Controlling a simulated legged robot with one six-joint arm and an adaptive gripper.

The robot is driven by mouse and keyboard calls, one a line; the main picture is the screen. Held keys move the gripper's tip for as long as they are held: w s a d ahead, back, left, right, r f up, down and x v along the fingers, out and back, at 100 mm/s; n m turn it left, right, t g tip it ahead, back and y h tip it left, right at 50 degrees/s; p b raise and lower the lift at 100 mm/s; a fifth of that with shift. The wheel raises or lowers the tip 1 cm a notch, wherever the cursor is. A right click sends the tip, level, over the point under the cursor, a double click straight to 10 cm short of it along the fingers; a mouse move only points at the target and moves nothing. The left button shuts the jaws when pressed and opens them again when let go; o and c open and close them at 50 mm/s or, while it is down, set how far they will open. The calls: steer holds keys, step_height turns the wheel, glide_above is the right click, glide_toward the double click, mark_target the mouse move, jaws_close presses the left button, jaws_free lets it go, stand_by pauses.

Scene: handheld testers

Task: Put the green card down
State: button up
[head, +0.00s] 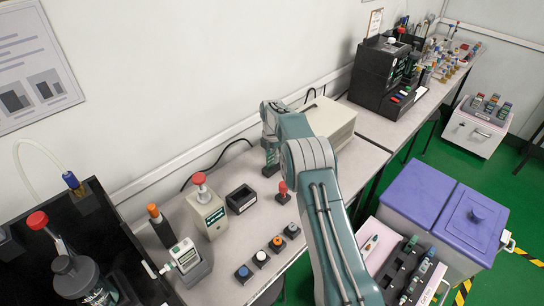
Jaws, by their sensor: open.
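My gripper (271,168) is at the end of my arm, low over the back of the grey bench (222,262). Its dark fingers point down and are open. I cannot make out a green card anywhere, in the gripper or on the bench; the arm hides part of the scene. A small open black box (241,199) stands to the left of the gripper. A beige tester (207,214) with a red knob and a dark green label stands farther left. A small red-topped piece (283,192) stands just in front of the gripper.
Several round buttons (261,258) line the bench front. A handheld tester (185,254) sits in a grey dock. A beige box (331,120) stands behind my arm, with a black machine (383,75) beyond. A purple-lidded bin (420,192) and tester case (436,275) stand right.

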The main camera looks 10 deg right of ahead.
steer(key=s+r+m+t, duration=0.1)
steer(key=s+r+m, duration=0.25)
steer(key=r, duration=0.95)
steer(key=s+r+m, duration=0.3)
steer(key=s+r, duration=0.2)
steer(key=r, duration=0.8)
steer(key=s+r+m+t, duration=0.2)
steer(key=s+r+m, duration=0.45)
steer(key=s, duration=0.55)
steer(key=s+f+m+t, duration=0.1)
steer(key=s+m, duration=0.5)
steer(key=s, duration=0.7)
steer(key=s+f+m+t, duration=0.1)
steer(key=s+f+m, duration=0.2)
steer(key=s, duration=0.9)
steer(key=m, duration=0.2)
steer(key=shift+s+f+m+t, duration=0.3)
steer(key=shift+s+f+m, duration=0.05)
steer(key=shift+f+m, duration=0.05)
steer(key=shift+a, duration=0.1)
